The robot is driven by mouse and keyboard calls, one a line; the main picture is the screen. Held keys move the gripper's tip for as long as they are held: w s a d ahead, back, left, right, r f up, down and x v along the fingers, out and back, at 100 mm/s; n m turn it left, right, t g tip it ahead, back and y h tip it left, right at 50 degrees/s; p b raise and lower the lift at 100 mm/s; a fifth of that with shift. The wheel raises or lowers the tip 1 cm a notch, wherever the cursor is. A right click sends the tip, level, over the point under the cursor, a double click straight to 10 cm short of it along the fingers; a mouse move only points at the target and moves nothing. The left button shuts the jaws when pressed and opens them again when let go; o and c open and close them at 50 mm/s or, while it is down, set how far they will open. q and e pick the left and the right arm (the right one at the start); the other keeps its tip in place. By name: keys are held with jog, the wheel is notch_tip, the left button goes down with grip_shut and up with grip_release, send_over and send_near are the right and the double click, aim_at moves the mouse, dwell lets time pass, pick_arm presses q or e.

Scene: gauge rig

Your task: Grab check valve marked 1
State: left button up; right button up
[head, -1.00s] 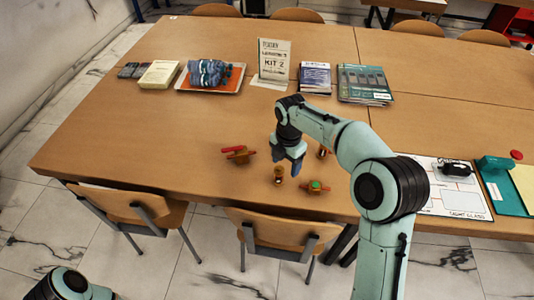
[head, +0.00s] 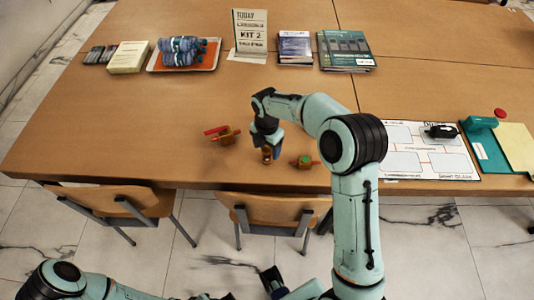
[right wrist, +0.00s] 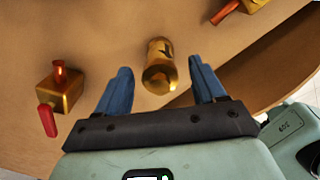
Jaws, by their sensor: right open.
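In the right wrist view the brass cylinder (right wrist: 160,67) shows between the two blue fingers (right wrist: 163,85), with a gap on each side. The right gripper is open and empty. A dark mark shows on the cylinder, but I cannot read it. My left gripper (head: 273,281) seems to show low in the head view, away from the table; its fingers are unclear.
A red-handled valve (head: 222,133) lies left of the cylinder, and a green-topped fitting (head: 305,161) lies close on its right. Chairs (head: 273,212) stand at the front edge. Books (head: 345,52), a sign (head: 250,32) and a tray (head: 205,66) are farther back.

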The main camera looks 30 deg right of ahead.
aim_at(267, 153)
notch_tip(267, 153, down, 4)
jog(key=shift+r, duration=0.25)
jog(key=shift+c, duration=0.3)
jog(key=c, duration=1.2)
